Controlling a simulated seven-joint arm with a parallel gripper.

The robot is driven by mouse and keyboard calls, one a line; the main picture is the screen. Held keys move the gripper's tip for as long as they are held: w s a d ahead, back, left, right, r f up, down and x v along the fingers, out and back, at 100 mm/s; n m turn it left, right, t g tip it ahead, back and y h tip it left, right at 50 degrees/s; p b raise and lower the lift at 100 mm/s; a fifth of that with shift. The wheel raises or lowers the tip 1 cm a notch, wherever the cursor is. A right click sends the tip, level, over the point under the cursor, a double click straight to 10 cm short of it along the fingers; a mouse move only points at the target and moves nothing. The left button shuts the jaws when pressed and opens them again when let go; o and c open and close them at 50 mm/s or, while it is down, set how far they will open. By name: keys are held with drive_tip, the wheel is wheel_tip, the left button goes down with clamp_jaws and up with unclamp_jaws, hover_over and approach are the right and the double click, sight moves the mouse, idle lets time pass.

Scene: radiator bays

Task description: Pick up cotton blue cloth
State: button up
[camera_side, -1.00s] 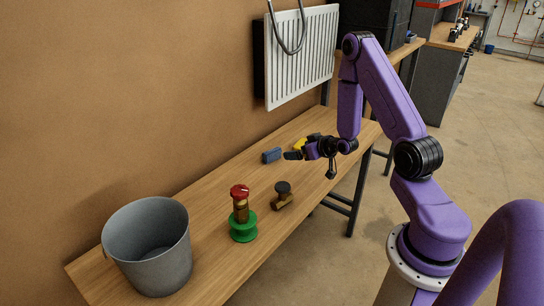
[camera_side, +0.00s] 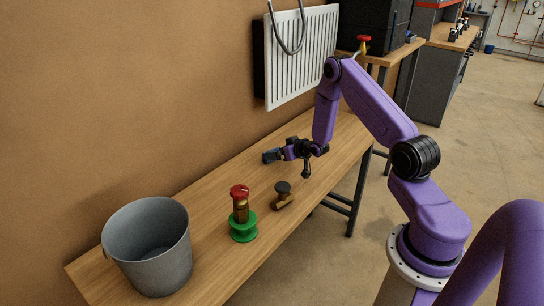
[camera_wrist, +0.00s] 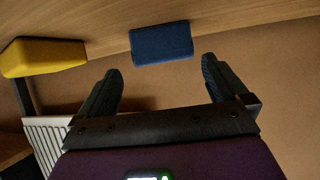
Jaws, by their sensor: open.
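The blue cloth (camera_wrist: 162,44) looks like a folded dark blue block on the wooden bench. In the wrist view it lies just beyond my fingertips, roughly centred between them, with a gap to each finger. My gripper (camera_wrist: 160,68) is open and empty. In the side view my gripper (camera_side: 279,155) is low over the bench, right at the blue cloth, which is mostly hidden behind the fingers there; I cannot tell whether they touch.
A yellow block (camera_wrist: 45,58) lies left of the cloth in the wrist view. On the bench (camera_side: 217,190) stand a grey bucket (camera_side: 150,248), a green-based fitting with a red knob (camera_side: 241,215) and a brass fitting with a dark cap (camera_side: 283,195). A white radiator (camera_side: 300,60) hangs on the wall.

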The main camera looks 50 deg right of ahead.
sight(272, 150)
drive_tip(key=shift+a+x, duration=0.1)
drive_tip(key=shift+x, duration=1.3)
drive_tip(key=shift+a+x, duration=0.15)
drive_tip(key=shift+x, duration=1.2)
drive_tip(key=shift+w, duration=0.1)
drive_tip(key=shift+r, duration=0.1)
drive_tip(key=c, duration=0.8)
drive_tip(key=shift+r, duration=0.15)
